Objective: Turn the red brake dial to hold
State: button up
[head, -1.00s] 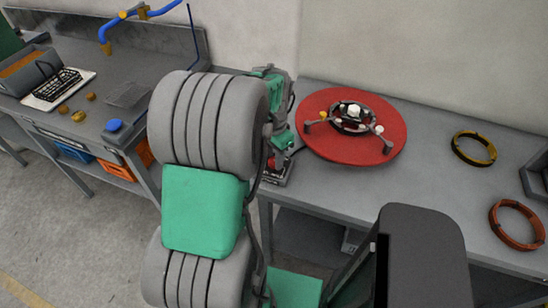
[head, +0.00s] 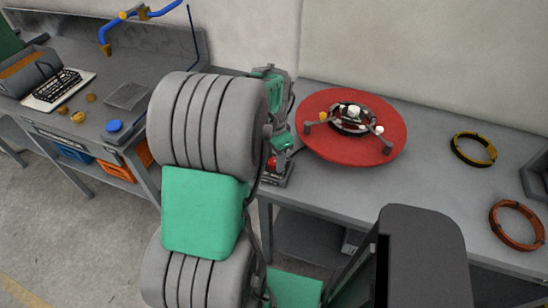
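The red brake dial (head: 271,163) shows as a small red patch on a dark block at the left edge of the right-hand table. My gripper (head: 281,150) is at the dial, behind my green and grey arm links. Its fingers are too small and covered to tell whether they are open, shut, or touching the dial. A large red disc (head: 330,156) with a dark hub and grey arms stands just right of the gripper.
A yellow coil (head: 474,149) and a copper coil (head: 517,225) lie on the grey table (head: 430,165), with bare surface around them. A dark tray (head: 537,178) is at the far right. The left bench holds a blue round item (head: 114,126) and a white board (head: 57,90).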

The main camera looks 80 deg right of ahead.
aim_at(274, 161)
jog(key=shift+o, duration=0.5)
notch_tip(274, 161, up, 8)
jog(key=shift+f+b, duration=0.1)
jog(key=shift+b, duration=0.4)
